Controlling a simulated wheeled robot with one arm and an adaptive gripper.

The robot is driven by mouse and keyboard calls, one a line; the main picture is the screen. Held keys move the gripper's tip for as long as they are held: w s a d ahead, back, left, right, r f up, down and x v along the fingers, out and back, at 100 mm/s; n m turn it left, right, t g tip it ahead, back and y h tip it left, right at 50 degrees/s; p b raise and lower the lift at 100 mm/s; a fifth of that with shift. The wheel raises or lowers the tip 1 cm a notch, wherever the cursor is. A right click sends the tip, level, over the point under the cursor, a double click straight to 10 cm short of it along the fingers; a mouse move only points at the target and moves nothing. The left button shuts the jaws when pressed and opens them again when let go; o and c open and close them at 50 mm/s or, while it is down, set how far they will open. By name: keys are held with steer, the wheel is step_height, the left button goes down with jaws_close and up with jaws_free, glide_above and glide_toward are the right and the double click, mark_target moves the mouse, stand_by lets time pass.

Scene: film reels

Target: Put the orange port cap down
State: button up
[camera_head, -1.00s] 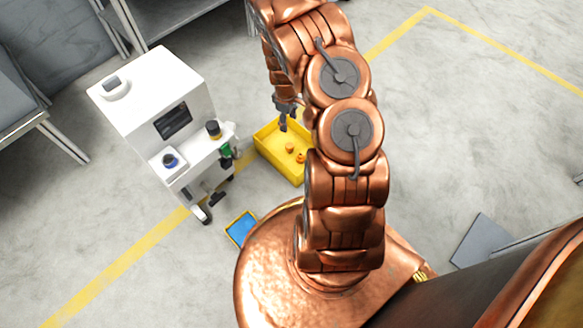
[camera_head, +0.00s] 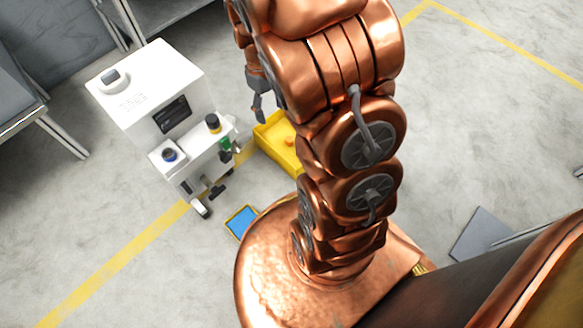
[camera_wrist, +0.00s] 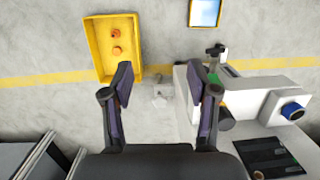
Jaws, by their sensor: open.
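Two small orange pieces lie in the yellow bin (camera_head: 274,146). In the wrist view the upper orange piece (camera_wrist: 116,32) and the lower orange piece (camera_wrist: 117,50) rest on the floor of the yellow bin (camera_wrist: 91,45). I cannot tell which of them is the port cap. In the head view one orange piece (camera_head: 290,141) shows; my arm hides part of the bin. My gripper (camera_wrist: 161,82) is open and empty, with its fingers spread above the floor between the bin and the white machine. In the head view my gripper (camera_head: 258,114) hangs up and left of the bin.
The white machine (camera_head: 150,85) stands left of the bin, with a dark-topped knob (camera_head: 213,122), a blue-topped part (camera_head: 169,154) and a green part (camera_head: 225,145) on its ledge. A blue panel with a yellow frame (camera_head: 241,222) lies near my base.

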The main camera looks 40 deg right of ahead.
steer(key=s+a+r, duration=0.3)
steer(key=s, duration=0.4)
steer(key=s+a+r+g, duration=0.1)
steer(key=s+a+r, duration=0.3)
steer(key=s, duration=0.3)
steer(key=s+a+r+m, duration=0.1)
steer(key=s+a+r, duration=0.2)
steer(key=s, duration=0.5)
steer(key=shift+a+r+g, duration=0.2)
steer(key=shift+r+g, duration=0.2)
steer(key=shift+r, duration=0.2)
steer(key=shift+w, duration=0.1)
step_height(320, 180, up, 39)
steer(key=w+t+p, duration=0.1)
steer(key=t+p, duration=0.1)
steer(key=p, duration=3.5)
steer(key=shift+w+f, duration=0.15)
steer(key=shift+w, duration=0.05)
steer(key=shift+d, duration=0.1)
